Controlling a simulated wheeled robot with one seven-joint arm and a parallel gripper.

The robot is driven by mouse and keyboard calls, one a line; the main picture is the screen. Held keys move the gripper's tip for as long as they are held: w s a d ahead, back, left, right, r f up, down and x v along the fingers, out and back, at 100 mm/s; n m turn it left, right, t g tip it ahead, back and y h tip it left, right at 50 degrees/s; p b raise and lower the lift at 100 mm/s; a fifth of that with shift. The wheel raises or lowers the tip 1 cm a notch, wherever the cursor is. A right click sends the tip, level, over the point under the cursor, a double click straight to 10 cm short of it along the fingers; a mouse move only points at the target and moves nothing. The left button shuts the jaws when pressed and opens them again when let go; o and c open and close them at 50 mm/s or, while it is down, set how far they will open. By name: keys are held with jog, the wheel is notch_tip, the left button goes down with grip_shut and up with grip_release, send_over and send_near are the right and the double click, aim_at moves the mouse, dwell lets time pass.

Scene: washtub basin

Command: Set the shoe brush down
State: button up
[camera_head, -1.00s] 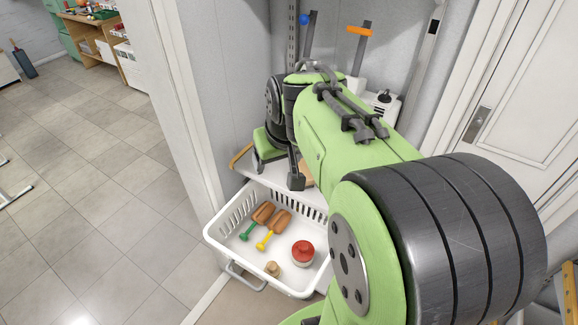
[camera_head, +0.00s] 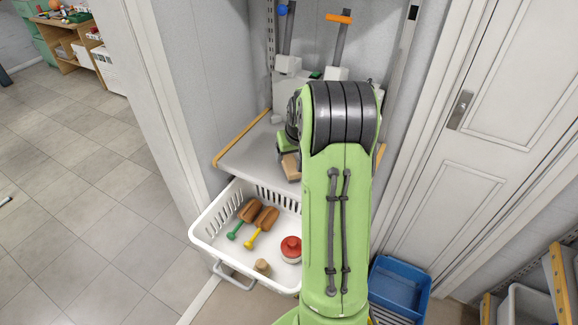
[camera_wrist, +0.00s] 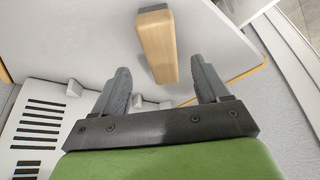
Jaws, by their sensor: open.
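The shoe brush, a wooden block (camera_wrist: 158,45) with a darker strip along one side, lies on the white shelf (camera_wrist: 222,52) in the wrist view. In the head view the brush (camera_head: 290,166) shows on the shelf (camera_head: 245,158), partly hidden by my arm. My gripper (camera_wrist: 160,68) is open, with one finger on either side of the brush's near end. Visible gaps separate both fingers from it in the picture. Whether the brush lies level with the fingertips or below them is unclear. My arm hides most of the gripper in the head view.
A white basket (camera_head: 208,232) below the shelf holds two wooden-headed tools, a red-lidded jar (camera_head: 291,249) and a small wooden piece. A blue crate (camera_head: 400,284) stands right of my arm. White devices stand at the shelf's back. The shelf's left part is clear.

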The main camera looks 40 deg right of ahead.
aim_at(290, 162)
jog(key=b+x, duration=0.1)
jog(key=x, duration=0.4)
jog(key=shift+s+a+f, duration=0.1)
jog(key=shift+f, duration=0.05)
jog(key=c, duration=1.2)
